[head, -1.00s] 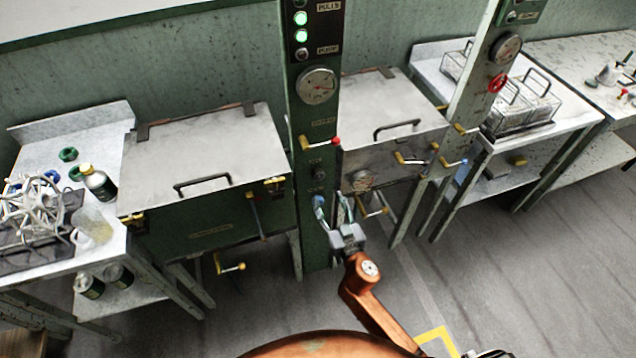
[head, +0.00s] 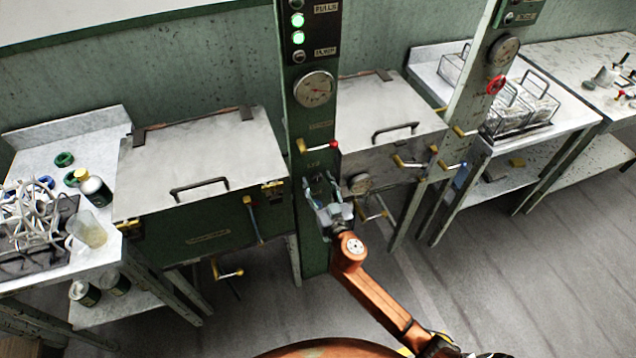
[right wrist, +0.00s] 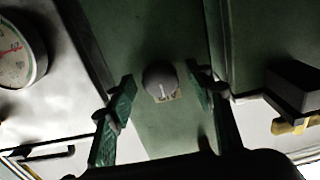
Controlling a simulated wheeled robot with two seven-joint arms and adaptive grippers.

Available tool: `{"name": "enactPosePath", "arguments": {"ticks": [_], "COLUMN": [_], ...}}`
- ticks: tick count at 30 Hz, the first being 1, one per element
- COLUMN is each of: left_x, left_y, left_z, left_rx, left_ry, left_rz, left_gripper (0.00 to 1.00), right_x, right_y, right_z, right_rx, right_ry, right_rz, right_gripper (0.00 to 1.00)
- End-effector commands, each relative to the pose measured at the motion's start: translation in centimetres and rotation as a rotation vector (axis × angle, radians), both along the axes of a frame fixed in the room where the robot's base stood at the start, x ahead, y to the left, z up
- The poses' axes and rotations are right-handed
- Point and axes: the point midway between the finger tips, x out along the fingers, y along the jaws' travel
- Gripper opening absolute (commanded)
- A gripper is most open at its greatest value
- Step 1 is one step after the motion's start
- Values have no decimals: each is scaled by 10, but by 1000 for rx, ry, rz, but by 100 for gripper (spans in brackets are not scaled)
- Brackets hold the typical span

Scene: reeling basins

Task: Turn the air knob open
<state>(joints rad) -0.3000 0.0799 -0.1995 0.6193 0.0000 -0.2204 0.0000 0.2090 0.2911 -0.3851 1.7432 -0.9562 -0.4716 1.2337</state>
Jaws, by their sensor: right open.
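The air knob (right wrist: 161,80) is a round grey knob on the green post, with a small label at its lower edge, in the right wrist view. It lies between the fingers of my right gripper (right wrist: 160,92), with a visible gap on each side. There the gripper largely covers the knob's area. I cannot tell the depth between fingertips and knob. My left gripper is not in view.
The post carries a pressure gauge (head: 315,89) and green lamps above. Lidded basins stand on both sides, the left one (head: 200,160) with a black handle. A side table (head: 105,185) with bottles is at the left. Yellow-handled levers (head: 410,162) stick out at the right.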

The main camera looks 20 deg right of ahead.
Motion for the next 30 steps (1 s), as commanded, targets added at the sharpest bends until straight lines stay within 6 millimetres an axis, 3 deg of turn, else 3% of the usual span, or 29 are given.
{"name": "enactPosePath", "arguments": {"ticks": [19,30], "left_x": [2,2], "left_y": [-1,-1], "left_z": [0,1], "left_rx": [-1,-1], "left_ry": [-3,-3], "left_rz": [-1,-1], "left_gripper": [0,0], "right_x": [0,0], "right_y": [0,0], "right_z": [0,0], "right_rx": [0,-58], "right_ry": [0,-2], "right_rz": [0,0], "right_gripper": [6,6]}}
